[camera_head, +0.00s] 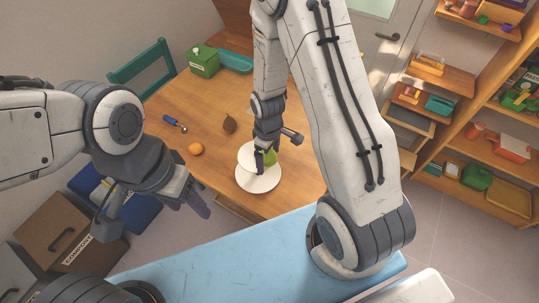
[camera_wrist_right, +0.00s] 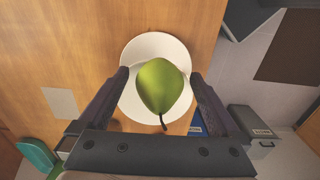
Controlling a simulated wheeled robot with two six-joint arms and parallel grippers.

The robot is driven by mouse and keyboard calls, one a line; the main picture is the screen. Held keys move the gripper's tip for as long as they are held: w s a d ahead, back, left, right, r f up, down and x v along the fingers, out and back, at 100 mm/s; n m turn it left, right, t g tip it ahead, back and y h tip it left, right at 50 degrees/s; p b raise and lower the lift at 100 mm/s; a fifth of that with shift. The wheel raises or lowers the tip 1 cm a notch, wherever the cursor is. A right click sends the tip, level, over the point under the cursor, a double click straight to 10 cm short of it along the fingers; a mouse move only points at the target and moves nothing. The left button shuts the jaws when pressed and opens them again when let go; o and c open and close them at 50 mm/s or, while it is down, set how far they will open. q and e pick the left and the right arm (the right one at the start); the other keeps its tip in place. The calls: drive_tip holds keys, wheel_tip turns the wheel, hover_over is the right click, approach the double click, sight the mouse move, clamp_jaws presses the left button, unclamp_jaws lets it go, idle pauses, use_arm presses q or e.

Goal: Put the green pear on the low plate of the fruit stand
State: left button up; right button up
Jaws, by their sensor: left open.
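The white fruit stand (camera_head: 256,183) stands near the front edge of the wooden table, with a smaller white plate above a wider one. My right gripper (camera_head: 265,162) points down at the stand. In the right wrist view the green pear (camera_wrist_right: 160,88) lies between its two fingers (camera_wrist_right: 159,78), over the white plates (camera_wrist_right: 150,45). Strips of white show between the pear and each finger, so the fingers stand apart from it. The pear (camera_head: 270,157) is partly hidden in the head view; I cannot tell which plate bears it. My left gripper (camera_head: 153,218) is open and empty, left of the table.
On the table lie an orange (camera_head: 195,149), a brown pear-shaped fruit (camera_head: 229,125) and a blue-handled tool (camera_head: 174,123). A green box (camera_head: 203,61) and a teal tray (camera_head: 235,62) are at the back. Shelves (camera_head: 470,90) stand at right. The table's left middle has free room.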

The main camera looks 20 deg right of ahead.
drive_tip(key=shift+r, duration=0.1)
drive_tip(key=shift+r+p, duration=0.3)
drive_tip(key=shift+r, duration=0.05)
wheel_tip(320, 180, up, 12)
drive_tip(key=shift+f+b, duration=0.1)
drive_tip(key=shift+b, duration=0.5)
drive_tip(key=s+a+r, duration=0.5)
drive_tip(key=s+a, duration=0.1)
drive_tip(key=s, duration=0.3)
drive_tip(key=s+a+r+y, duration=0.1)
drive_tip(key=s+a+r, duration=0.4)
drive_tip(key=s, duration=0.4)
drive_tip(key=shift+a, duration=0.55)
